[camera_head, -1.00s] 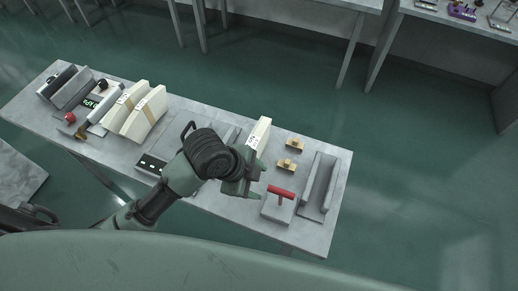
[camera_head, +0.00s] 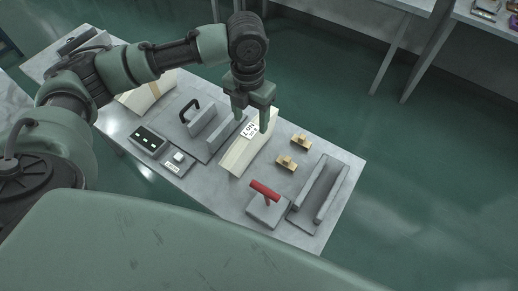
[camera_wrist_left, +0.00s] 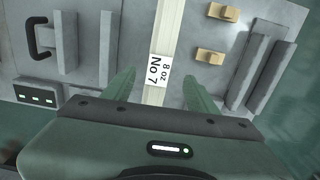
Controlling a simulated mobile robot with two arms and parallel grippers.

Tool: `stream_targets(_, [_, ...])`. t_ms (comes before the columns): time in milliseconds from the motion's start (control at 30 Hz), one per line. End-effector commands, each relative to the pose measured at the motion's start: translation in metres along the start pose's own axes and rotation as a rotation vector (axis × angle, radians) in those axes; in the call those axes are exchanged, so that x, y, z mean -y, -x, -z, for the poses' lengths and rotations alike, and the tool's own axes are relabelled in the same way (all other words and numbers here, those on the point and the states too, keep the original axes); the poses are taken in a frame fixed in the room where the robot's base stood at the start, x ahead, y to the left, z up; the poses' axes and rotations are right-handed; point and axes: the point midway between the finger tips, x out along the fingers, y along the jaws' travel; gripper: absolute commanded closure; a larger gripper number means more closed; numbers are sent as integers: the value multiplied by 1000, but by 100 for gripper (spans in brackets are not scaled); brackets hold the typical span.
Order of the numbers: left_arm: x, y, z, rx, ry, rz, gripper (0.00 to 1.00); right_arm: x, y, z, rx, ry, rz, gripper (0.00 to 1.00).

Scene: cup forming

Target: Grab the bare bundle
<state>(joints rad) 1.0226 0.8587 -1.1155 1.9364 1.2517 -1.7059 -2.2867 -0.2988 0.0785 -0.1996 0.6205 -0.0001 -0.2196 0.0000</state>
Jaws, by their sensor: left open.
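The bare bundle (camera_head: 241,158) is a long cream block with a white label reading "8 oz No 7" and no visible band. It stands on the table, right of the grey press-like fixture. It also shows in the left wrist view (camera_wrist_left: 168,30), running up from between the fingers. My left gripper (camera_head: 251,121) is open over the bundle's far end and points down. In the left wrist view the fingers (camera_wrist_left: 159,80) lie one on each side of the label, with gaps to the bundle. Their height relative to the bundle is hard to tell. My right gripper is not in view.
Two small tan blocks (camera_head: 286,162) lie right of the bundle. A red-handled tool (camera_head: 265,190) and a grey channel (camera_head: 318,190) stand near the table's right end. A fixture with a black handle (camera_head: 205,125) and a control box (camera_head: 148,140) stand to the left.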

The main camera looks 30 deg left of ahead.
Motion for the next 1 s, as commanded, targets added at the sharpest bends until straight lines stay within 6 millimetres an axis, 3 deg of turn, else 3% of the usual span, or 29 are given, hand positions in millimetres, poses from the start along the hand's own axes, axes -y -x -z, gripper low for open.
stream_targets(33, [-2, -12, 0, -1, -6, -3, 42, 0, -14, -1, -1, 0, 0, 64])
stream_targets(167, [-5, -19, 0, -5, -18, -5, 42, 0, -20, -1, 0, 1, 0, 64])
stream_targets(467, [-5, -47, 1, -9, -21, -5, 42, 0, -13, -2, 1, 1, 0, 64])
stream_targets(733, [-4, -86, 3, -7, -20, -6, 42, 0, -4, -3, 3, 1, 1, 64])
stream_targets(1000, [-4, -94, 2, -4, -21, -6, 42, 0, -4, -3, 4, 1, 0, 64])
